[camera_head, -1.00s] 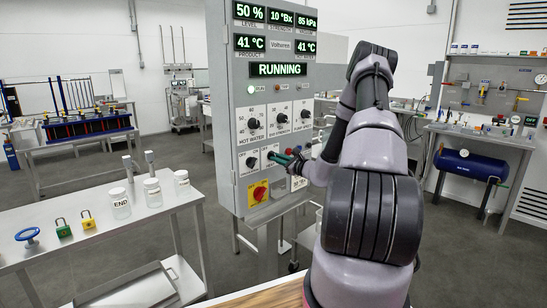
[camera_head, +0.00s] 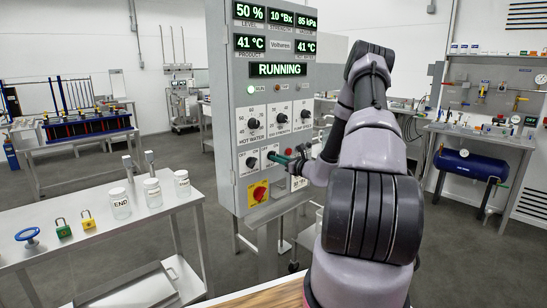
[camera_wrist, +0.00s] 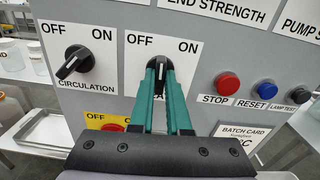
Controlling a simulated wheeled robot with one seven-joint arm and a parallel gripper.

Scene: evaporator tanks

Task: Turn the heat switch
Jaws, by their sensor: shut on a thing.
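The heat switch (camera_wrist: 157,62) is a black knob on a white plate marked OFF at left and ON at right. The word below it is mostly hidden by the fingers. My gripper (camera_wrist: 161,74) has green fingers, and they are shut on the knob. The knob seems to stand about upright between OFF and ON, but the fingers hide much of it. In the head view my gripper (camera_head: 281,159) reaches the lower part of the grey panel (camera_head: 226,120) from the right.
The circulation switch (camera_wrist: 77,63) is close on the left. Red stop (camera_wrist: 227,84), blue reset (camera_wrist: 264,89) and lamp test (camera_wrist: 300,95) buttons are on the right. A red emergency knob (camera_head: 259,193) sits below. The display reads RUNNING (camera_head: 276,70). A bench with jars (camera_head: 120,204) stands left.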

